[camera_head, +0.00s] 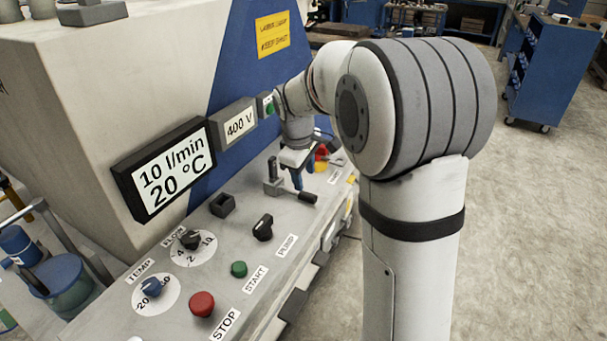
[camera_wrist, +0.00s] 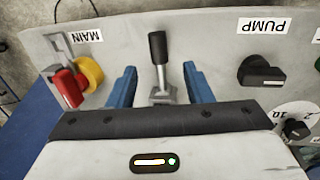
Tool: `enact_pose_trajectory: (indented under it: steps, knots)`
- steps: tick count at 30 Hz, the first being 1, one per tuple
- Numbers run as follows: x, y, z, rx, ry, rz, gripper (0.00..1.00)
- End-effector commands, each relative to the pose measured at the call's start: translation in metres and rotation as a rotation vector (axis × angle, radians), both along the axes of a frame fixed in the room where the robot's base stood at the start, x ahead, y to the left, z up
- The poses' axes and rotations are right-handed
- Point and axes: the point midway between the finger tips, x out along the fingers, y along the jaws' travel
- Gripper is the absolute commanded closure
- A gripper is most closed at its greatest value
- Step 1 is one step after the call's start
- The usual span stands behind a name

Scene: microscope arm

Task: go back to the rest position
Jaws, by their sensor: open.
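My gripper (camera_wrist: 160,78) is open, its two blue fingers apart. In the wrist view a lever with a black handle (camera_wrist: 157,47) and a grey metal base appears between them, with gaps on both sides; I cannot tell the height between them. In the head view my gripper (camera_head: 297,178) points down over the panel, close to the lever's black handle (camera_head: 303,197). My arm reaches in from the right and hides part of the panel behind it.
The panel carries a red-and-yellow MAIN switch (camera_wrist: 69,87), a black PUMP knob (camera_wrist: 262,72), a FLOW dial (camera_head: 191,240), a blue TEMP knob (camera_head: 151,285), a green START button (camera_head: 239,269) and a red STOP button (camera_head: 202,303). A display (camera_head: 165,170) stands behind. Open floor lies right.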

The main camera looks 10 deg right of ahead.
Motion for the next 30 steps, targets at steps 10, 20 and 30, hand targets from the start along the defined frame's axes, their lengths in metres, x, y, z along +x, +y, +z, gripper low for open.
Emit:
enact_pose_trajectory:
  steps: [10, 20, 30]
  knots:
    - [-0.070, -0.003, 0.024, 0.068, -0.047, -0.209, 0.54]
    - [-0.203, -0.002, 0.024, 0.208, -0.111, -0.619, 0.54]
    - [-0.259, 0.001, 0.008, 0.272, -0.128, -0.807, 0.54]
